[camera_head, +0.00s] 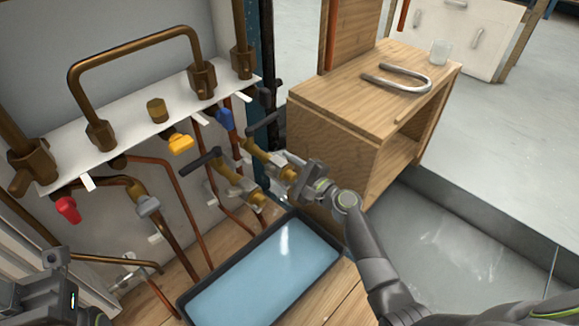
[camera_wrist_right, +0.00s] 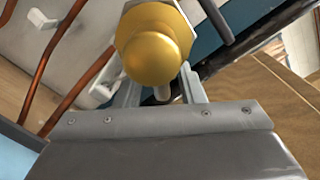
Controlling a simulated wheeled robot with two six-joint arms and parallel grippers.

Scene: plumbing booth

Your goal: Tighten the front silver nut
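Two brass valve fittings with silver nuts stand by the wall in the head view. The nearer-right brass fitting (camera_head: 288,173) has my right gripper (camera_head: 300,170) at its end. In the right wrist view its round brass cap (camera_wrist_right: 155,48) fills the top middle, with part of a silver nut (camera_wrist_right: 183,10) behind it. My right gripper's fingers stand apart on either side below the cap. The cap hides their tips, so contact with the nut cannot be told. The other brass fitting (camera_head: 250,195) is lower left. My left gripper (camera_head: 50,270) is at the lower left edge, its fingers unclear.
A black tray (camera_head: 192,296) of blue water lies below the fittings. A wooden cabinet (camera_head: 330,140) stands close to the right of my right gripper, with a bent silver pipe (camera_head: 405,87) and a glass (camera_head: 439,52) on top. Copper pipes (camera_head: 178,190) run along the wall.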

